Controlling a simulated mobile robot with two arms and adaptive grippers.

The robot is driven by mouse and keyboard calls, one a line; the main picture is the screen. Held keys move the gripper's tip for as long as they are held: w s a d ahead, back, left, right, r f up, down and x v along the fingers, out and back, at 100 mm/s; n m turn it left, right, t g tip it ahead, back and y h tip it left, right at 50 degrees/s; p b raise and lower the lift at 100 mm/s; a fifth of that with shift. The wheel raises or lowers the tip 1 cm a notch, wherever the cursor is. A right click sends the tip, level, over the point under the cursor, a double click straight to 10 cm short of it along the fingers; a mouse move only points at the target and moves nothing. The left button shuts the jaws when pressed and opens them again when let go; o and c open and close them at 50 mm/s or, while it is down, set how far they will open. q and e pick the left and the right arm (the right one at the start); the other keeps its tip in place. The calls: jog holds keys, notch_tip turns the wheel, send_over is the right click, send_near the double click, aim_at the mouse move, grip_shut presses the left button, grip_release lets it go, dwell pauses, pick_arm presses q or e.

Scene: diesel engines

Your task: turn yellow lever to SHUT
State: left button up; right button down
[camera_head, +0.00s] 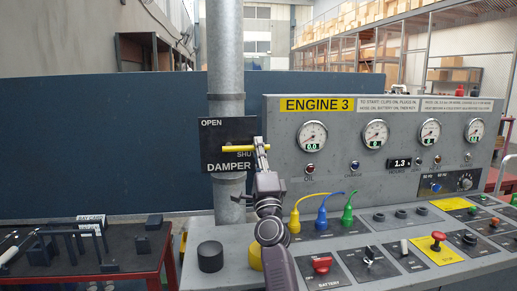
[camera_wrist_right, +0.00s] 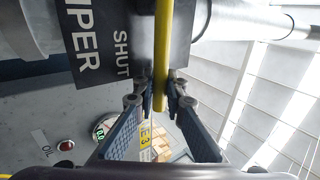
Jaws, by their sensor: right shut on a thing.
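The yellow lever (camera_head: 240,149) lies about horizontal across the black DAMPER plate (camera_head: 214,133) on the grey vertical pipe. The plate reads OPEN at its upper left and SHUT at its right, below the lever, with the last letter covered in the head view. My right gripper (camera_head: 260,144) is shut on the lever near its right end. In the right wrist view, the fingers (camera_wrist_right: 163,92) close on both sides of the lever (camera_wrist_right: 162,45), beside the word SHUT. My left gripper is not in view.
The ENGINE 3 panel (camera_head: 390,118) with gauges stands right of the plate. Below it, the sloped console (camera_head: 350,235) carries knobs, a red button and coloured cables close to my right arm. A red cart (camera_head: 130,245) with dark parts stands at left.

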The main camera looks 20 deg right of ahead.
jog(key=c, duration=2.2)
grip_release()
jog(key=shift+c, duration=0.2)
jog(key=shift+f, duration=0.1)
jog(key=v, duration=1.1)
jog(key=shift+s+f, duration=0.2)
jog(key=shift+s, duration=0.15)
jog(key=shift+a, duration=0.15)
